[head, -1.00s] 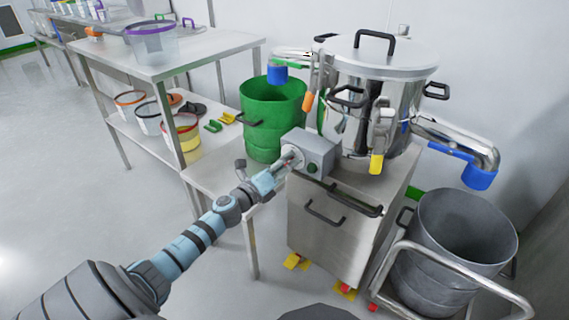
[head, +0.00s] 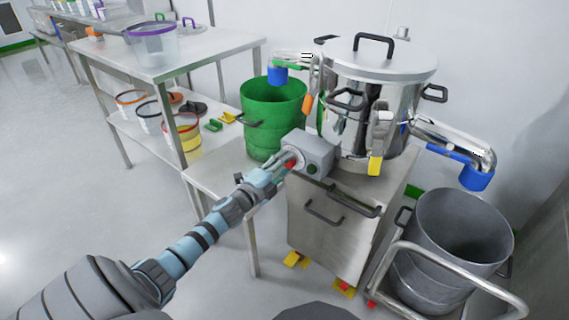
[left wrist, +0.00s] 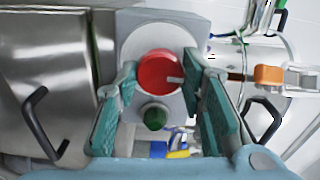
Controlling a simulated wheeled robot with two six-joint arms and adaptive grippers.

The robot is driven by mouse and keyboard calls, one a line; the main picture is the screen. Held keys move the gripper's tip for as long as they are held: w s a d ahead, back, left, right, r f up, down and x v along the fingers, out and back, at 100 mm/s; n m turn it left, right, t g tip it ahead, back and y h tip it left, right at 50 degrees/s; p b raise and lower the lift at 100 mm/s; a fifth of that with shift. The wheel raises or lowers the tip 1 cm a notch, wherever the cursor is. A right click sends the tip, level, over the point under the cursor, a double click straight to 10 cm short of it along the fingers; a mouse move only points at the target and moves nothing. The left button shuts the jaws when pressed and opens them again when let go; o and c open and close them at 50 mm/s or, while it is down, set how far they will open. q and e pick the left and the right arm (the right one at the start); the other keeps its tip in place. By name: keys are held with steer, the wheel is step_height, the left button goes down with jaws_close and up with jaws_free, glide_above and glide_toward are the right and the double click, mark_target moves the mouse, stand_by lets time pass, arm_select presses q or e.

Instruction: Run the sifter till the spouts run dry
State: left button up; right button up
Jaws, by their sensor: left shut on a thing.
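The sifter (head: 372,100) is a steel drum with a black-handled lid on a steel cabinet (head: 322,228). Its left spout ends in a blue sleeve (head: 278,75) over a green bin (head: 272,112). Its right spout ends in a blue sleeve (head: 473,178) above a grey metal bin (head: 425,270). I see no material falling from either. A grey control box (head: 318,152) carries a red knob (left wrist: 157,70) and a green button (left wrist: 154,117). My left gripper (left wrist: 160,85) is shut on the red knob, a finger on each side. My right gripper is out of view.
The grey bin stands in a tubular-railed trolley (head: 490,284). A steel table (head: 190,62) at left holds a purple-rimmed tub (head: 153,45), with several tubs on its lower shelf. Yellow-pedalled casters (head: 291,259) sit under the cabinet. Floor at left is clear.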

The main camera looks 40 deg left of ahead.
arm_select(q)
steer(key=shift+n, duration=0.4)
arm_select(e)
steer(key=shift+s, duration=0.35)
arm_select(q)
steer(key=o, duration=1.1)
steer(key=shift+o, duration=0.2)
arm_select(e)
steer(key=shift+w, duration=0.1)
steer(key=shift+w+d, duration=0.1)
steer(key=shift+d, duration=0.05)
